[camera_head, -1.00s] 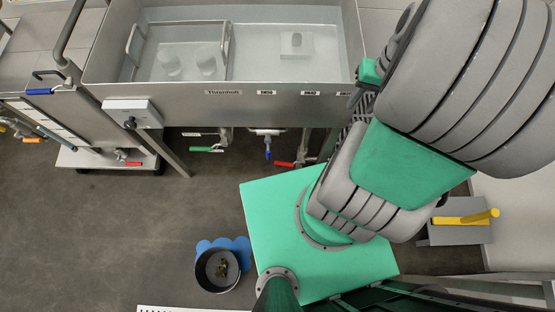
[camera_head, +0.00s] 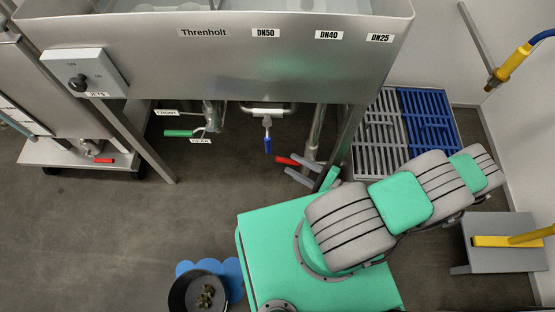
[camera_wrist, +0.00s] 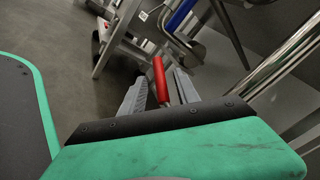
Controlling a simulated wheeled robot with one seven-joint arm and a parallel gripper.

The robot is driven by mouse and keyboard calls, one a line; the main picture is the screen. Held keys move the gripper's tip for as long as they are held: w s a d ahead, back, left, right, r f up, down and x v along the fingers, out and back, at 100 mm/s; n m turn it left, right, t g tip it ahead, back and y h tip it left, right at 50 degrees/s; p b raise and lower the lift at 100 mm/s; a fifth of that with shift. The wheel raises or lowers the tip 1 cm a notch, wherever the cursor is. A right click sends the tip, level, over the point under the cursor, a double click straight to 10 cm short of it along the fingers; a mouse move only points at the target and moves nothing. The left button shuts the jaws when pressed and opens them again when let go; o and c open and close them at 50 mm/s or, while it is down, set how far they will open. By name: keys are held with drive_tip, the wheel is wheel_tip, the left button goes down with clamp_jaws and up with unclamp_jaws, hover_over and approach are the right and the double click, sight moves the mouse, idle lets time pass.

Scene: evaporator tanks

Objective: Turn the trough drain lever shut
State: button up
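Three levers hang under the steel trough (camera_head: 220,65): a green one (camera_head: 178,133) at left, a blue one (camera_head: 268,145) in the middle pointing down, and a red one (camera_head: 287,160) at right. I cannot tell from the labels which is the trough drain lever. My gripper (camera_head: 293,170) is low by the red lever. In the wrist view, the red lever (camera_wrist: 160,80) lies between the two grey fingers of my gripper (camera_wrist: 158,88), which stand apart with visible gaps. A blue handle (camera_wrist: 181,14) shows beyond. Contact with the red lever cannot be told.
A trough leg (camera_head: 350,140) stands close right of my gripper. A grey and blue floor grate (camera_head: 408,122) lies behind it.

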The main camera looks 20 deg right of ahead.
drive_tip(key=b+x, duration=0.1)
drive_tip(key=x, duration=0.5)
drive_tip(key=shift+a, duration=0.3)
drive_tip(key=shift+w, duration=0.1)
drive_tip(key=shift+c, duration=0.6)
clamp_jaws()
idle(0.3)
